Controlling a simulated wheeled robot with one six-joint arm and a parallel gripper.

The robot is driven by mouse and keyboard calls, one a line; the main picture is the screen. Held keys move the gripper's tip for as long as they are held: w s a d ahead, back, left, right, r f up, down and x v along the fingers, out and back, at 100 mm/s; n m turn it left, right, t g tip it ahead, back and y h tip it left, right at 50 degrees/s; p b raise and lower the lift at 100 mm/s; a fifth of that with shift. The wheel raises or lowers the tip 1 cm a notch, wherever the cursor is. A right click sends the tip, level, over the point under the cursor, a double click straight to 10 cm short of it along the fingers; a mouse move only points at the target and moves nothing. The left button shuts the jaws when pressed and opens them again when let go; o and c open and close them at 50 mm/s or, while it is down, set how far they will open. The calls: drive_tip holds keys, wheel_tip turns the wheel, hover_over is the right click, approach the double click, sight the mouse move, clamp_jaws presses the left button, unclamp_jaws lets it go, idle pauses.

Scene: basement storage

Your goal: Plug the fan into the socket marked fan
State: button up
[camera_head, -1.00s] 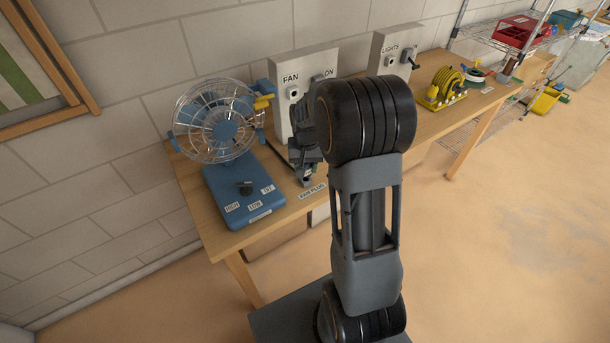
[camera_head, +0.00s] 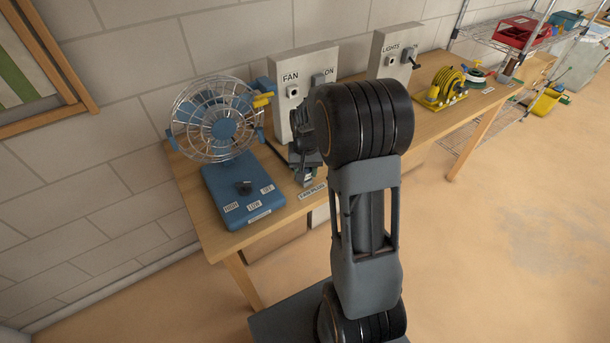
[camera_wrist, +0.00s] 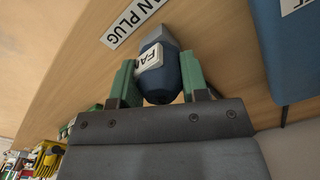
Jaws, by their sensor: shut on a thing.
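The blue fan (camera_head: 226,124) stands at the left end of the bench, its base (camera_head: 242,190) carrying a knob and labels. The panel marked FAN (camera_head: 306,84) stands behind, with a light socket (camera_head: 292,91) under its label and a switch marked ON. In the wrist view, my gripper (camera_wrist: 158,82) is shut on the dark blue fan plug (camera_wrist: 157,75), its green fingers on either side. The plug's grey end points toward the bench, near the FAN PLUG label (camera_wrist: 132,20). In the head view my gripper (camera_head: 304,172) is low over the bench, and my arm hides much of it.
The wooden bench (camera_head: 450,120) runs along the block wall. A panel marked LIGHTS (camera_head: 393,52) and a yellow cable reel (camera_head: 446,85) stand to the right. A wire shelf (camera_head: 500,50) with a red tray (camera_head: 522,31) stands beyond. The bench's front edge is mostly clear.

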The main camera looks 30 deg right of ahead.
drive_tip(key=shift+f+b, duration=0.35)
drive_tip(key=shift+f, duration=0.2)
drive_tip(key=o, duration=1.1)
drive_tip(key=shift+r, duration=0.1)
drive_tip(key=shift+r+p, duration=3.5)
drive_tip(key=shift+r, duration=0.95)
